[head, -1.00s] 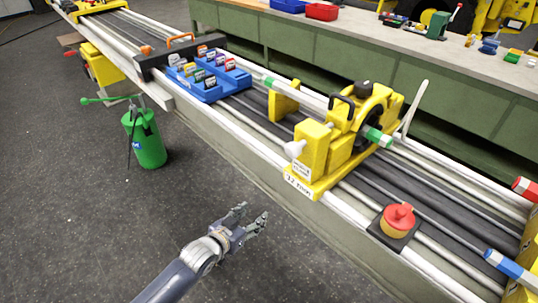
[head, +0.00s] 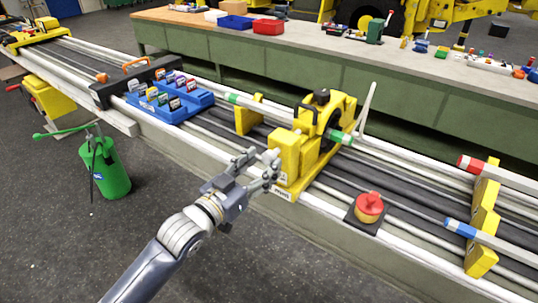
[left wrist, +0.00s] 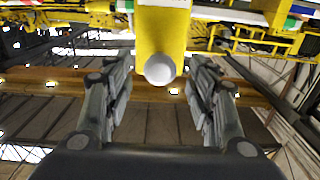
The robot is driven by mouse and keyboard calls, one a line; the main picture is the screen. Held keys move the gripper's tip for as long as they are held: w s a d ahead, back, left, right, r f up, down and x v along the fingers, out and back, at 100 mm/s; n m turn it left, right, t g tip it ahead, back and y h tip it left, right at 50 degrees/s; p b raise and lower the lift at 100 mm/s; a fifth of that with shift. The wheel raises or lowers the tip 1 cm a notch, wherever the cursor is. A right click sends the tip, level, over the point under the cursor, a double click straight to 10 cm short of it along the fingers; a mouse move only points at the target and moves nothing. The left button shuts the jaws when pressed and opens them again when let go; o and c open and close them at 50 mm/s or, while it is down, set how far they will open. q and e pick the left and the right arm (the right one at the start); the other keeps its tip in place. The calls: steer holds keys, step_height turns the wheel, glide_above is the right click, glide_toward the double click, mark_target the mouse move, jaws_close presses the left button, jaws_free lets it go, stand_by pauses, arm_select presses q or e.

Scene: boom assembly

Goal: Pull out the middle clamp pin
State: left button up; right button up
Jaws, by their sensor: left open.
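The yellow clamp (head: 288,152) stands on the rails in the middle of the head view. A pale round-ended pin (head: 270,156) sticks out of its near side. My left gripper (head: 262,168) is open at this side of the clamp, its fingers pointing at the pin. In the left wrist view the pin's round grey end (left wrist: 160,70) shows between the two spread fingers, below the yellow clamp block (left wrist: 163,30). Neither finger visibly touches it. The gripper partly hides the clamp's lower near side in the head view. My right gripper is not in view.
A red button on a yellow base (head: 369,207) sits on the rail right of the clamp. A blue tray (head: 165,110) with several small labelled items lies to the left. A green canister (head: 110,175) stands on the floor. The floor in front is clear.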

mark_target(266, 161)
arm_select(q)
steer(key=shift+x, duration=1.95)
steer(key=shift+s, duration=0.1)
steer(key=shift+c, duration=0.2)
jaws_close()
